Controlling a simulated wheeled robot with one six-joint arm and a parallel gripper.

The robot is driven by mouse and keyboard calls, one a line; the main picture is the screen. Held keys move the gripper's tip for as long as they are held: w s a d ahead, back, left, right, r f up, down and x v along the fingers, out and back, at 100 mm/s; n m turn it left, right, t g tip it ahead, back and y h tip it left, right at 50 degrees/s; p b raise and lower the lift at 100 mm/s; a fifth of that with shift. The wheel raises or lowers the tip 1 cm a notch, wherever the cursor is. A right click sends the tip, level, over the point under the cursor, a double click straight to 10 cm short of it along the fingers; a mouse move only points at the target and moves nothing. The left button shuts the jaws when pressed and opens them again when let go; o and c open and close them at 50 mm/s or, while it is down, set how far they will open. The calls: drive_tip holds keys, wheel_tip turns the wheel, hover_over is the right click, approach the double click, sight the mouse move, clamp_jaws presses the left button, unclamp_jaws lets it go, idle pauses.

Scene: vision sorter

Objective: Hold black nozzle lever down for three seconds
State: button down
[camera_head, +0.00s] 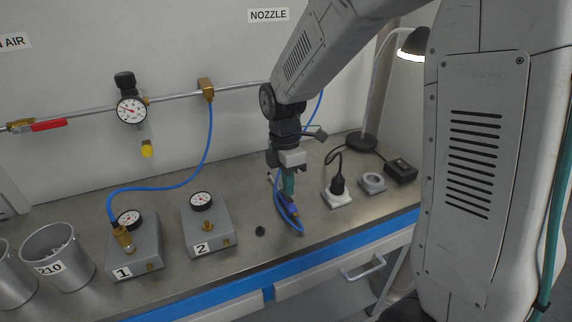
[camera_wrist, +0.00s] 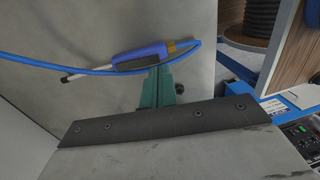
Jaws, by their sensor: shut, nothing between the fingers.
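The air nozzle (camera_wrist: 143,53) has a blue body, a pale thin tip at its left end and a brass fitting at its right end. It lies on the bench in the wrist view. Its black lever (camera_wrist: 134,64) shows as a dark strip along the body's near side. My gripper (camera_wrist: 158,72) has green fingers, shut and empty, with the tips at the nozzle near the lever's right end. I cannot tell whether they touch it. In the head view my gripper (camera_head: 289,190) points down over the blue nozzle and hose, partly hiding them.
The blue hose (camera_wrist: 95,69) runs beside the nozzle. Left of my gripper stand gauge boxes 2 (camera_head: 208,228) and 1 (camera_head: 135,255) and a metal bin (camera_head: 58,268).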

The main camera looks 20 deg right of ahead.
sight(290, 208)
drive_tip(key=shift+s+f, duration=0.2)
drive_tip(key=shift+f, duration=0.95)
drive_tip(key=shift+s+f, duration=0.15)
drive_tip(key=shift+f, duration=0.3)
drive_tip(key=shift+r, duration=0.15)
idle(2.5)
drive_tip(key=shift+r, duration=0.7)
wheel_tip(290, 208, up, 14)
drive_tip(key=w, duration=0.2)
drive_tip(key=shift+w, duration=0.15)
